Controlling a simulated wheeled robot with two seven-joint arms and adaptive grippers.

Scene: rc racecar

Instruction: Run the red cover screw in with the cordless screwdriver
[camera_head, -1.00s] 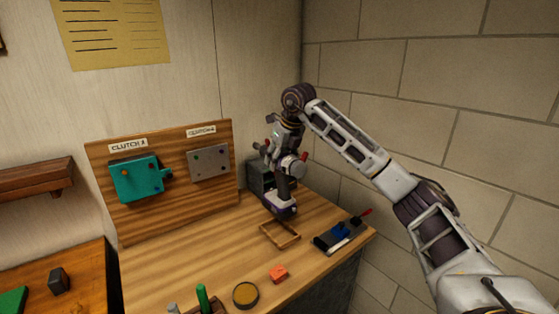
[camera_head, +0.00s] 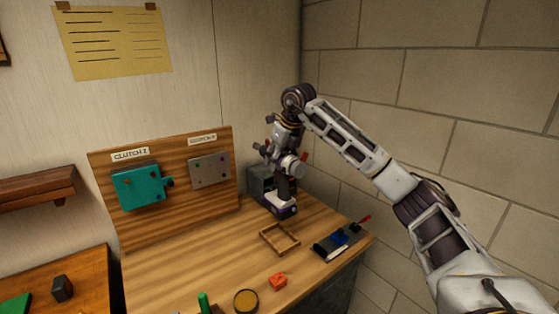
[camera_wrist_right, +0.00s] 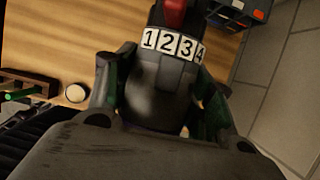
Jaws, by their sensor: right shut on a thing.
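My right gripper (camera_head: 287,163) is shut on the cordless screwdriver, which it holds above the bench. Its dark handle and pale-and-purple base (camera_head: 283,209) hang below the gripper. In the right wrist view the screwdriver (camera_wrist_right: 160,90) sits between both fingers, with a collar numbered 1 2 3 4 and a red part beyond it. A teal cover (camera_head: 137,187) and a grey plate (camera_head: 209,171) are on the upright wooden board, left of and apart from the screwdriver. Small coloured dots show on both; I cannot pick out the red screw. My left gripper is not in view.
A dark grey box (camera_head: 262,184) stands behind the screwdriver. On the bench are an empty wooden frame (camera_head: 264,240), an orange-red block (camera_head: 278,281), a round yellow-topped tin (camera_head: 246,301) and a dark tray (camera_head: 322,248). A brick wall (camera_head: 450,80) closes the right side.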

